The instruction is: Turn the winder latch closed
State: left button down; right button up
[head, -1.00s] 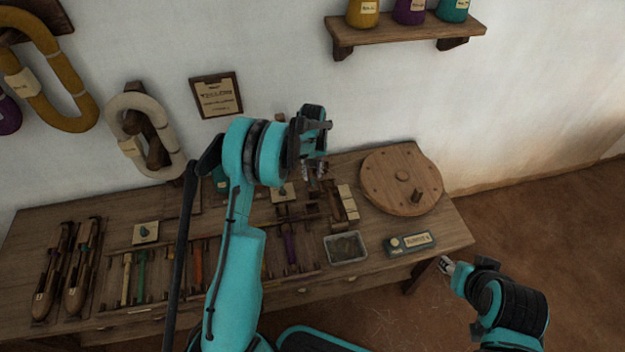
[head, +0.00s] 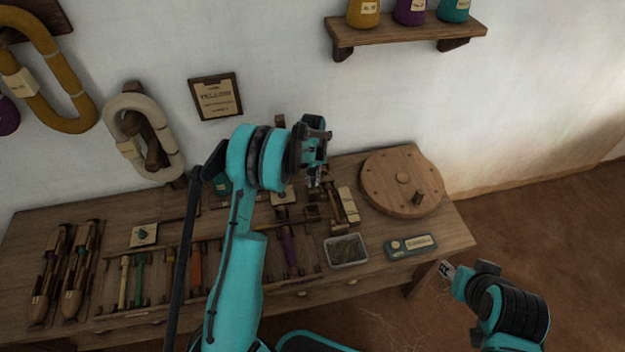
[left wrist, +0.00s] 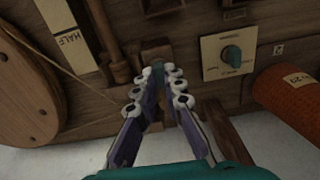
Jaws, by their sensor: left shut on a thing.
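My left gripper (head: 314,178) is over the back of the workbench, in front of the wall. In the left wrist view my left gripper (left wrist: 158,78) has its fingertips closed around a small bluish-grey piece, which I take for the winder latch (left wrist: 157,70). It sits at a wooden block (left wrist: 155,50), and the fingers hide most of it. In the head view my arm and gripper cover this spot. My right gripper (head: 446,269) hangs off the bench's right front corner, away from the latch; its jaw opening is too small to tell.
A round wooden disc (head: 402,181) with a peg lies on the bench's right. A clear tray (head: 347,251) and a teal box (head: 411,246) are in front. In the left wrist view a teal knob (left wrist: 231,56) on a plate and an orange roll (left wrist: 292,90) are close by.

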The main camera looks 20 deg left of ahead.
pick_arm(q)
jog(key=m, duration=0.9)
jog(key=shift+m+b, duration=0.3)
jog(key=shift+b, duration=0.05)
jog(key=m, duration=0.4)
jog(key=shift+m, duration=2)
jog(key=c, duration=1.6)
grip_release()
